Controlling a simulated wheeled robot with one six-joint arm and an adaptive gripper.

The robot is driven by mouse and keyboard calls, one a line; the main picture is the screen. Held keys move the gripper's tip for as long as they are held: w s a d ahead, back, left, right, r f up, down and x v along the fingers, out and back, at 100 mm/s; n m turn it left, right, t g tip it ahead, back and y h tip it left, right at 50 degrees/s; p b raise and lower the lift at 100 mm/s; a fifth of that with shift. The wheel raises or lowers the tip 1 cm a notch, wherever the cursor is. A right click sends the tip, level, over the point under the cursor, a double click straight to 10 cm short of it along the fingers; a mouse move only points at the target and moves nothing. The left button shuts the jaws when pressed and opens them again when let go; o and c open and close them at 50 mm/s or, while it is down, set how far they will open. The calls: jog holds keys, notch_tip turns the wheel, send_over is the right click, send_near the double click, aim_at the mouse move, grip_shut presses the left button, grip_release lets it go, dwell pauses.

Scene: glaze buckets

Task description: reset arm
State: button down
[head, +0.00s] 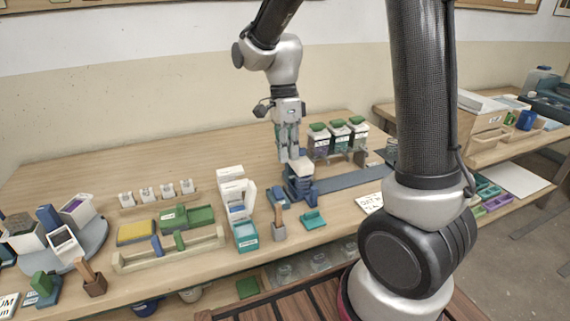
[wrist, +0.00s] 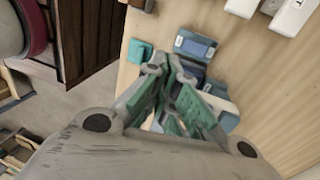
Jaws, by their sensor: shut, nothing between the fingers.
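My gripper (head: 288,155) is shut and empty in the head view. It points down over the middle of the table, just above a blue device with a pale top (head: 299,177), and I cannot tell whether it touches it. In the wrist view my gripper's green-padded fingers (wrist: 166,72) come together, with blue and white items behind and partly hidden by them. My arm bends down from the top of the head view, and its thick dark link stands at the right.
The wooden table (head: 100,181) holds green-lidded jars (head: 339,132) behind, a white rack (head: 237,192) and a green block (head: 187,217) to the left, and a small brush pot (head: 279,230) in front. The table's back left is clear. A second table (head: 483,158) stands at right.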

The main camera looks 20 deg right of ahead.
jog(key=s+d+r+n+t, duration=0.3)
jog(key=s+d+r+n, duration=0.2)
jog(key=s+n, duration=0.3)
jog(key=s+d+r+n+t, duration=0.3)
jog(key=s+d+r+n, duration=0.3)
jog(key=s+n, duration=0.3)
jog(key=shift+s+r+n+t, duration=0.2)
jog(key=shift+r+n+t, duration=0.1)
jog(key=shift+r+n, duration=0.3)
jog(key=c, duration=2.2)
grip_release()
jog(key=shift+r, duration=0.1)
